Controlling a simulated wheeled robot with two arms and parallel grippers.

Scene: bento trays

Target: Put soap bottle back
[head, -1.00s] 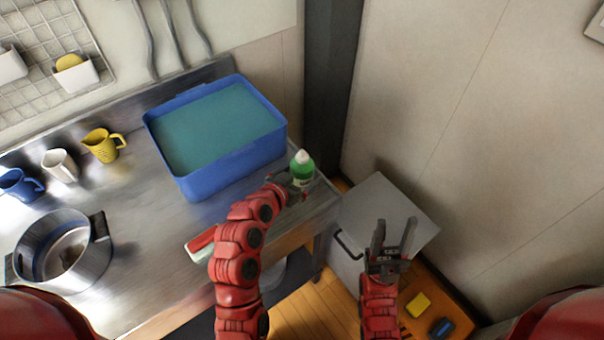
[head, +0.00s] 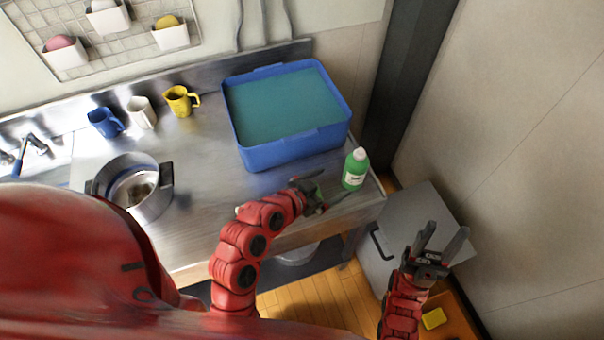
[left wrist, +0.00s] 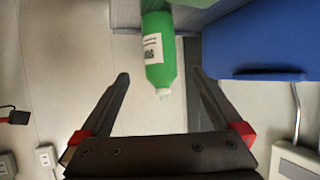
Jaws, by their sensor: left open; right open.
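The green soap bottle (head: 354,174), with a white cap and label, stands upright at the right end of the steel counter, beside the blue tub. My left gripper (head: 328,190) is open and empty just left of the bottle, apart from it. In the left wrist view the bottle (left wrist: 160,55) appears upside down, ahead of and between the open fingers (left wrist: 162,85), with clear space around it. My right gripper (head: 443,240) is open and empty, off the counter to the right, above a grey cabinet.
The blue tub (head: 290,151) of teal liquid stands behind the bottle. A steel pot (head: 152,208) and blue, white and yellow mugs (head: 181,102) are further left. The grey cabinet (head: 415,205) and wall are at the right. The counter between pot and left gripper looks clear.

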